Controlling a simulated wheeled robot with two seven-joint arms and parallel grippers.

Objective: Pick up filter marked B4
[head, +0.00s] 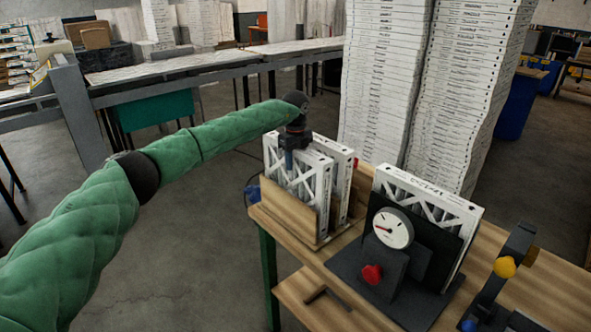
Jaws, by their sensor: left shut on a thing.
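Two white-framed filters with diagonal bracing stand upright side by side in a wooden rack near the left end of the wooden table. My left gripper (288,158) is at the top edge of the front filter (312,180), shut on it from above. The front filter's lower part is hidden behind the rack's wooden wall (290,212). The rear filter (345,178) is partly hidden behind the front one. No B4 mark can be read on either filter. My right gripper is out of view.
Another white filter (430,193) stands in a dark fixture with a round gauge (393,228) and a red knob (372,274). A dark device with a yellow knob (504,267) is at the right. Tall white stacks (385,85) rise behind the table.

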